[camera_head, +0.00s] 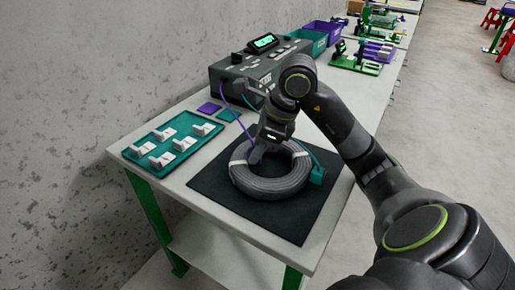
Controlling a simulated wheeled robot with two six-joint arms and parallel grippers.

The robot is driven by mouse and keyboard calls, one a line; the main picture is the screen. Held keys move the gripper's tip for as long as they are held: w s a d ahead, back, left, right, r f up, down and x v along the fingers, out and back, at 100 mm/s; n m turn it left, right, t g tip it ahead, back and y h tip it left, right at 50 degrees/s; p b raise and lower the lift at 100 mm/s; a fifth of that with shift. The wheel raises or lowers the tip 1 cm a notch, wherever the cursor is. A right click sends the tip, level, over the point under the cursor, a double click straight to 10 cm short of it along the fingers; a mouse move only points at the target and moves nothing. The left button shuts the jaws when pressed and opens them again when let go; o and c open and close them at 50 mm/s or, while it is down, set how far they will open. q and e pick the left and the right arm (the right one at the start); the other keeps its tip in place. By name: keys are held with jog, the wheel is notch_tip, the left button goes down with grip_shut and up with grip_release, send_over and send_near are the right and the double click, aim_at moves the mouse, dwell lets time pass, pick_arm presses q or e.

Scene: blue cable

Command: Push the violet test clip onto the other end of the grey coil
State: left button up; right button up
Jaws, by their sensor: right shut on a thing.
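The grey coil (270,183), bound with pale bands, lies flat on a dark mat (215,181). My right gripper (262,143) points down at the coil's far left side. It is shut on the small violet test clip (255,157), mostly hidden by the fingers. A violet lead runs from the clip up to the dark tester box. I cannot tell whether the clip touches the cable end, which is hidden here. A teal clip (317,175) sits at the coil's right edge, with a teal lead. My left gripper is out of view.
The tester box (228,74) with a lit green display (264,42) stands behind the mat. A teal tray (157,160) with several white pieces lies left. Violet (209,107) and teal (229,116) pads lie between. Bins and racks stand farther back.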

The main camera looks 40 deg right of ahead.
jog(key=shift+s+a+f, duration=0.15)
jog(key=shift+a+f, duration=0.1)
dwell(0.7)
jog(key=shift+s+d+b, duration=0.1)
jog(key=shift+s+b, duration=0.1)
jog(key=shift+b, duration=0.45)
dwell(1.0)
